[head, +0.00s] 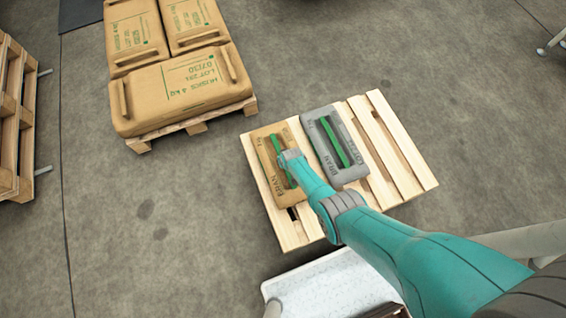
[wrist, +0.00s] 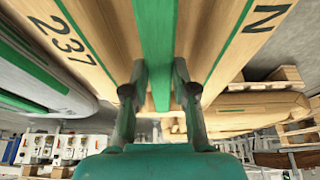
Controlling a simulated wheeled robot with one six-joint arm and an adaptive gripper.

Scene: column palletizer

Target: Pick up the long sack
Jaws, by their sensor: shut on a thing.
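A tan sack marked BRAN (head: 268,160), with a green grip strip along its top, is on the light wooden pallet (head: 402,133). My gripper (head: 289,168) is over this sack at its strip. In the wrist view the two fingers (wrist: 158,92) are either side of the green strip (wrist: 156,40), shut on it; the tan sack (wrist: 105,30) fills the top. I cannot tell whether the sack is clear of the pallet. The longest sack in view is a tan one marked HUSKS (head: 180,90), lying across the front of the left pallet, away from my gripper.
A grey sack (head: 335,145) with a green strip lies close beside the tan sack; it also shows in the wrist view (wrist: 40,85). Two smaller tan sacks (head: 135,35) (head: 195,22) lie behind the HUSKS sack. Wooden pallets (head: 12,120) stand at the left edge. Bare floor separates the pallets.

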